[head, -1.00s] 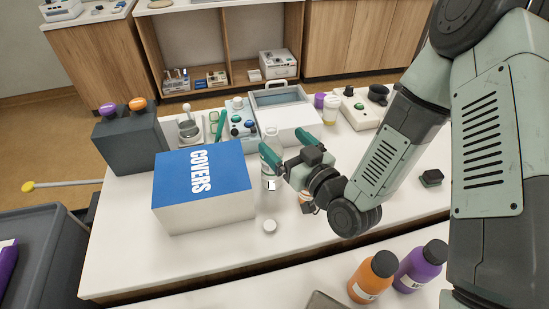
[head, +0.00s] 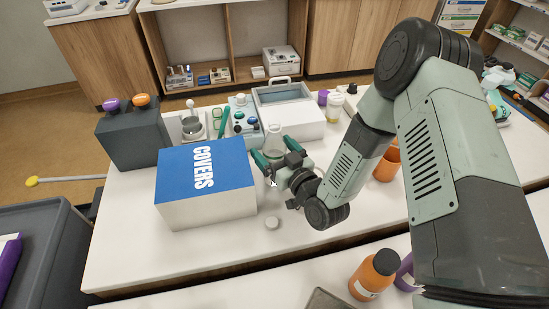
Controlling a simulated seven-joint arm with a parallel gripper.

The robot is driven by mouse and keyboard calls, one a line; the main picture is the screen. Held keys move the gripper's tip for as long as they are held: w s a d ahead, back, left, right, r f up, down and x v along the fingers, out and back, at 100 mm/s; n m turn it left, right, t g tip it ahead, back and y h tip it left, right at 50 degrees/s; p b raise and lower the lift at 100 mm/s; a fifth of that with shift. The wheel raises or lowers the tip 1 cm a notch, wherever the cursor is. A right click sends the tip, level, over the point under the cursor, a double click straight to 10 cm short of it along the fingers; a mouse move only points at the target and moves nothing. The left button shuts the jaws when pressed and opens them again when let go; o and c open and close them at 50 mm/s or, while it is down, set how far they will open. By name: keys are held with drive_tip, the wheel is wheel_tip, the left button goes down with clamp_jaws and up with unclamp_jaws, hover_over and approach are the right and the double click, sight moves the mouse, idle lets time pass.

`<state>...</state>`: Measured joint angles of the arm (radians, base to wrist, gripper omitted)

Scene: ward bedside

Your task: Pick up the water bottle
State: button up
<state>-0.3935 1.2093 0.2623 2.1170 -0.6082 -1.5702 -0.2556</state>
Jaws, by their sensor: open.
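The water bottle (head: 274,141) is clear and stands upright on the white table (head: 120,249), just right of the blue-topped COVERS box. My gripper (head: 274,158) is at the bottle with its green fingers open. One finger is at the bottle's left and the other at its right. The bottle's lower part is partly hidden by the fingers and wrist, and I cannot tell whether either finger touches it.
The COVERS box (head: 206,182) stands close on the left. Behind the bottle are a grey-lidded white bin (head: 290,119) and a device with knobs (head: 239,118).

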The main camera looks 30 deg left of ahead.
drive_tip(key=shift+w+a, duration=0.3)
drive_tip(key=shift+a, duration=0.35)
drive_tip(key=c, duration=1.1)
drive_tip(key=shift+c, duration=0.7)
drive_tip(key=shift+r, duration=0.1)
